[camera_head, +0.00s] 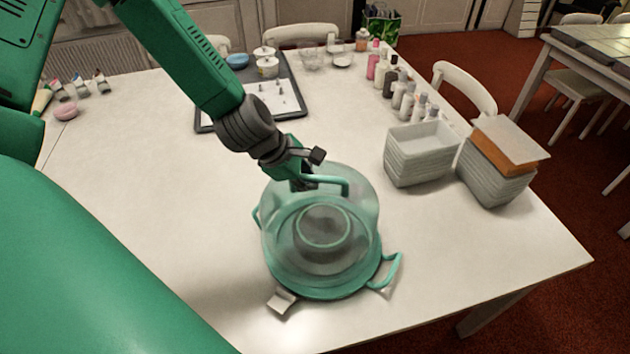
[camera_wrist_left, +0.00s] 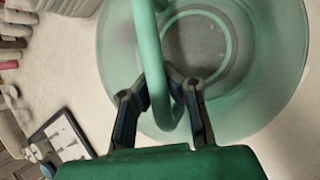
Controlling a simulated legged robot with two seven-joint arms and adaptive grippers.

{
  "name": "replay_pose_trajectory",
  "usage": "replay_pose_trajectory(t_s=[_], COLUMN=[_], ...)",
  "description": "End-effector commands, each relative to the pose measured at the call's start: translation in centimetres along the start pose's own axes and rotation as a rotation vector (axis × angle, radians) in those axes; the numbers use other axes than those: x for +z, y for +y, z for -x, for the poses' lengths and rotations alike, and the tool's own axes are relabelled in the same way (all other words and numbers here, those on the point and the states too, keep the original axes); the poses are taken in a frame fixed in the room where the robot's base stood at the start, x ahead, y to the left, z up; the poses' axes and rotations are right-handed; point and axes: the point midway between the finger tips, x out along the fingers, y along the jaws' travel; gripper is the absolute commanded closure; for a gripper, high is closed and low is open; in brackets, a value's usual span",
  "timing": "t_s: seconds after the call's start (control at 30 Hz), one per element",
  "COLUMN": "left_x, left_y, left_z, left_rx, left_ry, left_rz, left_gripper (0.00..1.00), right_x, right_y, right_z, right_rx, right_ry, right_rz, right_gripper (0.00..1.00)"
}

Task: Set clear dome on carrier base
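The clear dome (camera_head: 365,215) has a green loop handle (camera_head: 335,178) on top; the handle also shows in the left wrist view (camera_wrist_left: 150,50). The dome is directly above the green carrier base (camera_head: 315,293), whose side handle (camera_head: 391,272) sticks out at the right. Their outlines overlap; I cannot tell whether the dome's rim touches the base all round. A round grey shape with a pale green ring shows through the dome. My left gripper (camera_head: 305,183) has its fingers closed in on both sides of the handle (camera_wrist_left: 168,85). My right gripper is not in view.
A small pale tag (camera_head: 281,301) lies at the base's front left. Stacked white trays (camera_head: 420,155) and a stack with an orange layer (camera_head: 495,160) stand to the right. Several bottles (camera_head: 390,78) line the back right edge. A dark tray (camera_head: 290,90) lies behind. The front right table is clear.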

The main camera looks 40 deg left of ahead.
Motion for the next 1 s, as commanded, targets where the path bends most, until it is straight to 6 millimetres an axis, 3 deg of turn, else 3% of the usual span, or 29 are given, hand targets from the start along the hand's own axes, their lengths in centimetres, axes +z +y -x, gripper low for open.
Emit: replay_pose_trajectory(t_s=[1.0], left_x=[1.0], left_y=[-0.57], left_z=[-0.27], left_rx=[0.001], left_ry=[0.001], left_rz=[-0.002], left_gripper=[1.0], right_x=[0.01], right_y=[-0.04], right_z=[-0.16], right_rx=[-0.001], right_ry=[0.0], right_rz=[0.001], right_gripper=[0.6])
